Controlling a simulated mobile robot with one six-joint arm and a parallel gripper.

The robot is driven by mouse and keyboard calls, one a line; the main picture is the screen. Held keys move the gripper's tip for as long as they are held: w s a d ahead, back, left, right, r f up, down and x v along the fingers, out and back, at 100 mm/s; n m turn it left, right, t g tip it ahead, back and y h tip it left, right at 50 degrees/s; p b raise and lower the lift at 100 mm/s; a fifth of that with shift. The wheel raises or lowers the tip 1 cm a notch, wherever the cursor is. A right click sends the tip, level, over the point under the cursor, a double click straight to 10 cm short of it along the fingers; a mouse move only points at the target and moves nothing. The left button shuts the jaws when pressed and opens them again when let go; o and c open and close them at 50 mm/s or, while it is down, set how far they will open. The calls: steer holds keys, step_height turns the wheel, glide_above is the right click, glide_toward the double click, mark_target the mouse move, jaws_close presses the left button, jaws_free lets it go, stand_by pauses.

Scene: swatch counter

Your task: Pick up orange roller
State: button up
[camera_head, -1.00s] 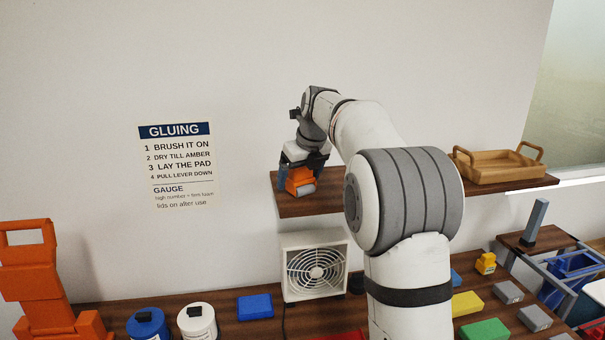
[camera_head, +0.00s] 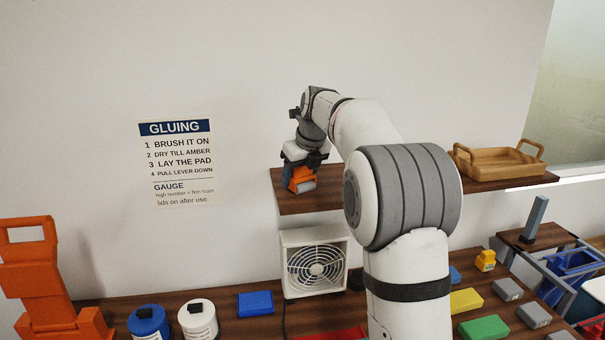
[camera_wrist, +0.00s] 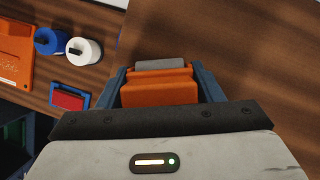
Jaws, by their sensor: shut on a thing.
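The orange roller (camera_head: 301,177) is at the wooden wall shelf (camera_head: 380,192), left of its middle. It is an orange block with a grey cylinder at one end. My gripper (camera_head: 302,180) points down at it, with one finger on each side. In the wrist view the roller (camera_wrist: 160,90) sits between the blue-grey fingers of my gripper (camera_wrist: 163,85), which are shut on it. The grey end sticks out beyond the fingertips. I cannot tell whether the roller touches the shelf.
A wooden tray (camera_head: 497,163) stands at the shelf's right end. Below are a fan (camera_head: 315,264), blue and white pots (camera_head: 148,322), a blue block (camera_head: 255,305) and an orange press (camera_head: 40,280). A gluing sign (camera_head: 178,163) hangs on the wall. The shelf between gripper and tray is partly hidden by my arm.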

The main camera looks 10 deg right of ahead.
steer(key=shift+r, duration=0.15)
step_height(320, 180, up, 10)
steer(key=shift+f, duration=0.15)
stand_by(0.4)
